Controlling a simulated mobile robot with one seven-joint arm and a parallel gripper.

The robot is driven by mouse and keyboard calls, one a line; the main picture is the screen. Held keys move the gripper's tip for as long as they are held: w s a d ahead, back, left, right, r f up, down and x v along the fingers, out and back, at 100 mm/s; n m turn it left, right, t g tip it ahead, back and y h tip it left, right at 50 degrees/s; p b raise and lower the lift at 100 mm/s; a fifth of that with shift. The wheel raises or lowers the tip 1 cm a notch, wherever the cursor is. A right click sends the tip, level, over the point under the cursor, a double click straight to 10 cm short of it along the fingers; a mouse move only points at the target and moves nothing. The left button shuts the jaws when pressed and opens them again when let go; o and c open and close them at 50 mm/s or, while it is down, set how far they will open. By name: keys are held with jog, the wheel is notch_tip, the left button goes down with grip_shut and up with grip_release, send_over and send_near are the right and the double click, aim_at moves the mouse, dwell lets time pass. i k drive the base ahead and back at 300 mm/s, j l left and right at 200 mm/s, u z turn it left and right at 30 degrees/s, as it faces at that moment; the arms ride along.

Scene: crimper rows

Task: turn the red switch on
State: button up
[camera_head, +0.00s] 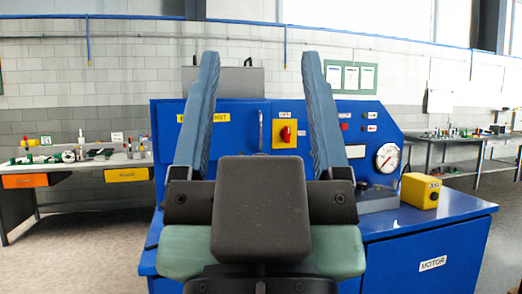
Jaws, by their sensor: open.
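The red switch (288,134) is a rotary knob on a yellow plate (278,146) on the upright blue panel. A small label reading "OFF" sits just above it. My gripper (255,62) is open and empty, with two blue fingers spread wide and pointing up in the picture. The switch shows between the fingers, nearer the right one, and nothing is held. How far the fingertips are from the panel is hard to tell.
The blue machine's top (440,212) carries a yellow box (420,190), and a round gauge (387,157) is on the panel's right. A metal handle (261,130) is left of the switch. Cluttered workbenches stand left (75,166) and right (460,139).

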aim_at(285, 133)
jog(key=i+l, duration=0.1)
jog(key=i, duration=0.45)
jog(key=i+l+z, duration=0.1)
jog(key=i, duration=0.45)
